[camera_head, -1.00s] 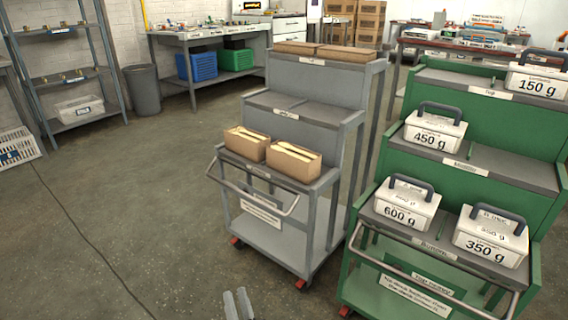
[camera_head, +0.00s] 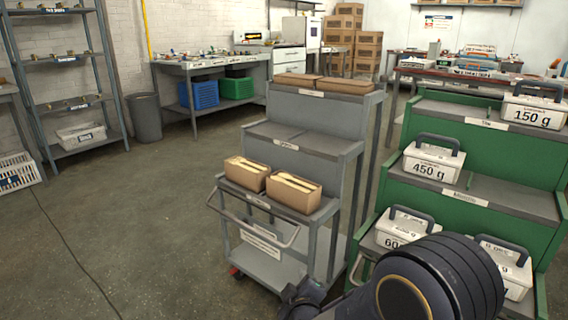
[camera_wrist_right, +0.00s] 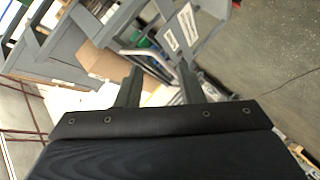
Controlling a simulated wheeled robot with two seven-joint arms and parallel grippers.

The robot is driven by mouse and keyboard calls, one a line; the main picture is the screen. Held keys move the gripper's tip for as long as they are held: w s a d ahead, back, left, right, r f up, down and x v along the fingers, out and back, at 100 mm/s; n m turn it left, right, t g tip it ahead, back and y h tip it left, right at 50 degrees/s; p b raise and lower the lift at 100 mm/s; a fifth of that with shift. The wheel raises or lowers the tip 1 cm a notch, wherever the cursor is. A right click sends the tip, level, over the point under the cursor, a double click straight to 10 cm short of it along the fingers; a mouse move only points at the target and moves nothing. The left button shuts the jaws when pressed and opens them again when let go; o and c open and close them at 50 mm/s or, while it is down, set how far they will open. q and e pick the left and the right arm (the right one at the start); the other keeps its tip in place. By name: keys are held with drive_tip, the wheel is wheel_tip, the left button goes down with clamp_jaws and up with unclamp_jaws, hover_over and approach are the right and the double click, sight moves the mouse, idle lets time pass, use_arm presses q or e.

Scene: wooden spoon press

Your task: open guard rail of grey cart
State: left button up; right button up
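My right gripper (camera_wrist_right: 159,88) shows in the wrist view with two fingers apart and nothing visibly held. A pale bar and white labels of the cart lie beyond the fingers; I cannot tell whether they touch. My left gripper is not in view.
A green cart (camera_head: 515,160) with labelled weights such as 450 g (camera_head: 433,160) stands close on the right, partly hidden by my arm.

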drive_tip(key=s+d+r+m+g+y, duration=0.4)
drive_tip(key=s+d+r+m, duration=0.3)
drive_tip(key=s+d+r, duration=0.3)
drive_tip(key=s+d+f+m+g+h+p, duration=0.1)
drive_tip(key=s+d+m+g, duration=0.2)
drive_tip(key=s, duration=0.7)
drive_tip(key=s+d+f+m+g, duration=0.15)
drive_tip(key=s+d, duration=0.25)
drive_tip(key=s, duration=0.6)
wheel_tip(320, 180, up, 39)
drive_tip(key=m+p, duration=0.1)
drive_tip(key=p, duration=3.7)
drive_tip(key=shift+s+d+f, duration=0.15)
drive_tip(key=shift+s+d, duration=0.1)
drive_tip(key=shift+s, duration=0.1)
